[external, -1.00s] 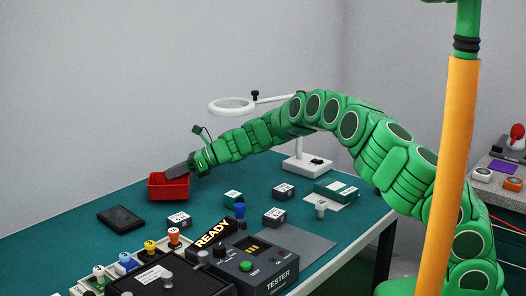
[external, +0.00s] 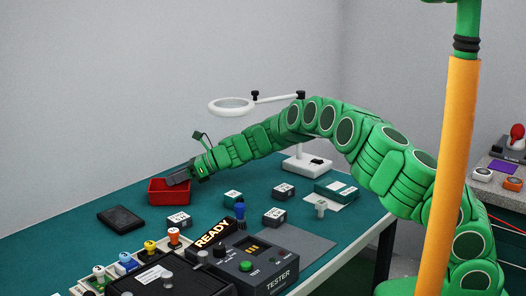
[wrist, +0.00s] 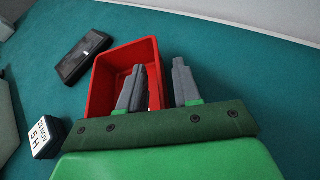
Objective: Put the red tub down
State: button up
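The red tub (external: 169,196) is at the far left part of the teal bench and appears to rest upright on it. In the wrist view the empty-looking tub (wrist: 104,85) shows from above. My gripper (external: 178,177) is at the tub's right side, low over the rim. In the wrist view its two grey fingers (wrist: 158,85) straddle the tub's right wall, one inside and one outside. The fingers stand apart, with a gap showing beside the wall, so the gripper looks open. The lower part of the tub is hidden behind my gripper in the wrist view.
A black flat box (external: 120,219) lies left of the tub. Small labelled boxes (external: 179,219), a tester (external: 258,270) and a READY sign (external: 213,234) stand nearer the front. A white magnifier lamp (external: 306,163) stands right, under my arm. Bare bench lies around the tub.

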jog(key=shift+r, duration=0.2)
jog(key=shift+v, duration=5.95)
